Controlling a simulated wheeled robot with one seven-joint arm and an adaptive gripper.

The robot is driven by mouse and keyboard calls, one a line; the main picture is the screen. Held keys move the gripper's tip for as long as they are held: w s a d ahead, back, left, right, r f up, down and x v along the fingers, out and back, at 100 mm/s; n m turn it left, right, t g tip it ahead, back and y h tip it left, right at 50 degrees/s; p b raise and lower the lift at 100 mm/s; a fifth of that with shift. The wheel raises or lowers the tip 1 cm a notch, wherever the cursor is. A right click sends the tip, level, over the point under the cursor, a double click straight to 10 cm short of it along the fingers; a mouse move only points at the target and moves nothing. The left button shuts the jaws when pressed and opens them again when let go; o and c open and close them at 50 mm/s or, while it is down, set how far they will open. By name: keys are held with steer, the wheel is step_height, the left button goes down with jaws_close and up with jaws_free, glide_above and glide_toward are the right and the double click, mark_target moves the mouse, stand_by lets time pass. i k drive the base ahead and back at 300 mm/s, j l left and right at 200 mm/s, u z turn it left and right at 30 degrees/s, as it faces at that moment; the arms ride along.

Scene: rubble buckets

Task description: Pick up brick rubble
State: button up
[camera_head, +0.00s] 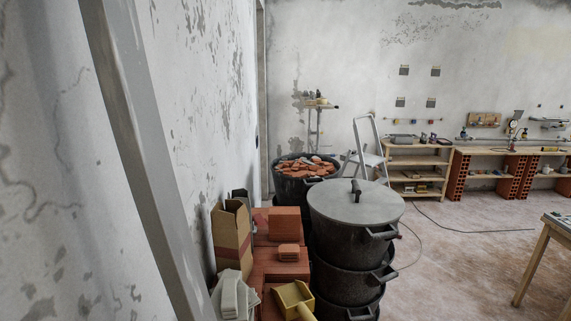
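Brick rubble (307,165) in orange-red broken pieces fills a black bucket (290,187) to its rim, further back along the left wall. My gripper is not in view, so I cannot see whether it holds anything.
A stack of dark buckets with a grey lid (354,203) stands in front of the rubble bucket and hides part of it. Left are red bricks (284,220), a cardboard box (231,235) and a yellow scoop (294,297). A stepladder (366,150) stands behind. Floor at right (450,260) is mostly clear.

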mark_target(287, 252)
steer(key=i+l, duration=0.1)
steer(key=l, duration=0.35)
steer(key=i+l+z, duration=0.1)
steer(key=i+l, duration=0.15)
steer(key=i, duration=0.2)
steer(key=i+l+z, duration=0.1)
steer(key=i, duration=0.3)
steer(key=l, duration=0.1)
